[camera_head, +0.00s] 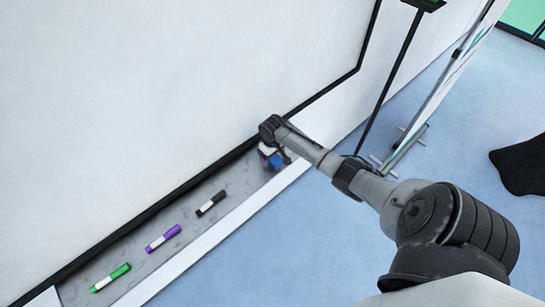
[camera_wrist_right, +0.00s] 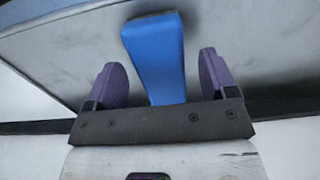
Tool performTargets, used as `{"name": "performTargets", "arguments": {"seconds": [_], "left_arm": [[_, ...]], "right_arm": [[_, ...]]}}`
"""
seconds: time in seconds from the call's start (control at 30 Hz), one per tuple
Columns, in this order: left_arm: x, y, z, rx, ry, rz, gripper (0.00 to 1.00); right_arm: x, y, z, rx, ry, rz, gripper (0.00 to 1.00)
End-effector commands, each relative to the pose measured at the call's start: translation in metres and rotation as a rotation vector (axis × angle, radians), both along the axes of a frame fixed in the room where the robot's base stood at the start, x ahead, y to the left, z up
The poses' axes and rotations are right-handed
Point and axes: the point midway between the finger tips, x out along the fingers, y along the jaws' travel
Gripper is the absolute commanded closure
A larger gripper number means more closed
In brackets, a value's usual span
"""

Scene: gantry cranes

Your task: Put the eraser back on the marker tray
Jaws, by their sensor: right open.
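The blue eraser (camera_wrist_right: 155,50) lies between the two spread purple fingers of my right gripper (camera_wrist_right: 160,66) in the right wrist view. A gap shows on each side of it, so the fingers do not grip it. In the head view, the eraser (camera_head: 276,161) shows as a small blue patch under my right gripper (camera_head: 278,155), at the right end of the marker tray (camera_head: 190,222). The tray is a long grey marbled strip with a white front edge. The gripper partly hides the eraser, and whether it rests fully on the tray is hard to tell. My left gripper is not in view.
A black marker (camera_head: 211,203), a purple marker (camera_head: 163,238) and a green marker (camera_head: 110,278) lie along the tray. The whiteboard (camera_head: 150,90) rises behind it. A thin black stand (camera_head: 390,85) and a wheeled board (camera_head: 445,80) stand right of the tray on blue floor.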

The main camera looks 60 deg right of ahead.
Motion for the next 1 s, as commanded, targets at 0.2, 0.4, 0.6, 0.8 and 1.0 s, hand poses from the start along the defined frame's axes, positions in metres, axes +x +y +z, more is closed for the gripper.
{"name": "performTargets", "arguments": {"seconds": [0.2,0.4,0.6,0.8,1.0], "left_arm": [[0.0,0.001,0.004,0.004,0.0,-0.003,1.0],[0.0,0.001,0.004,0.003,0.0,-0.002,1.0],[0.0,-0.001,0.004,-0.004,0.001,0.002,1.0],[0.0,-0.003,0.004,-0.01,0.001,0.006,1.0],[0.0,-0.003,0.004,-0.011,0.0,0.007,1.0]], "right_arm": [[0.0,-0.001,0.043,-0.003,-0.002,0.001,0.22],[0.0,-0.001,0.076,-0.003,-0.001,0.001,0.22],[0.001,-0.001,0.098,-0.001,-0.001,0.001,0.22],[-0.013,0.034,0.082,-0.021,0.006,0.079,0.22],[-0.077,0.151,0.033,-0.062,-0.035,0.323,0.22]]}}
